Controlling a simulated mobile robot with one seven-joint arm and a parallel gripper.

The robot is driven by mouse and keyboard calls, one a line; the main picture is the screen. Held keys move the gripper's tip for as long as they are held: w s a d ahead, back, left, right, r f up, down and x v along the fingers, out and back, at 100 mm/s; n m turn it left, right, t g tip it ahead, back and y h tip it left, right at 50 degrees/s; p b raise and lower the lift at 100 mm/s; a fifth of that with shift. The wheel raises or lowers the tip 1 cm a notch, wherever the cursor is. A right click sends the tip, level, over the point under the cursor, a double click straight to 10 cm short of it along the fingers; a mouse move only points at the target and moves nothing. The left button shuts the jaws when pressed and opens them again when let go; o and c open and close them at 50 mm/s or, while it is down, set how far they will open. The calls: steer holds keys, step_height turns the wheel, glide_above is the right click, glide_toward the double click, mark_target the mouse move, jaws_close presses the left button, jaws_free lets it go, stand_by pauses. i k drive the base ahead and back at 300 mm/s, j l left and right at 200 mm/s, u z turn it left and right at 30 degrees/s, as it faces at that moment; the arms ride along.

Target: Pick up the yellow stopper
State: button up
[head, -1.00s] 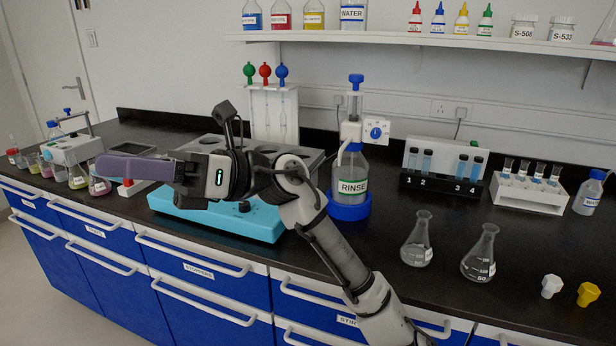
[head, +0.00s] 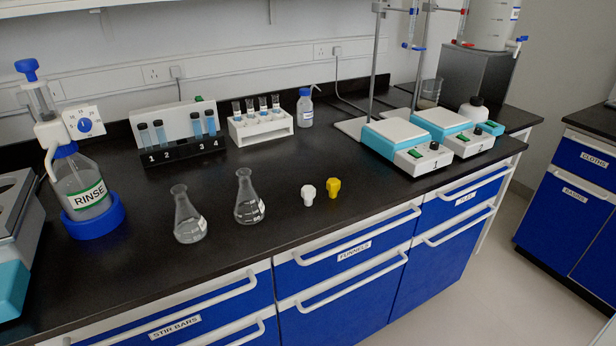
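The yellow stopper (head: 333,187) stands on the black bench top, near its front edge, in the head view. A white stopper (head: 308,195) stands just to its left, apart from it by a small gap. Nothing covers the yellow stopper. My gripper and arm are out of the head view, so I cannot see what the gripper does.
Two glass flasks (head: 249,197) stand left of the stoppers. Two hot plates (head: 406,142) with metal stands are to the right. Behind are a white vial rack (head: 262,130) and a small wash bottle (head: 305,108). The bench top (head: 360,220) around the stoppers is clear.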

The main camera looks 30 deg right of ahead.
mark_target(333, 185)
steer(key=i+j+z, duration=0.15)
steer(key=z, duration=0.2)
steer(key=i+j+z, duration=0.35)
steer(key=l+z, duration=0.1)
steer(key=z, duration=1.45)
steer(key=k+l, duration=0.05)
steer(key=l, duration=0.05)
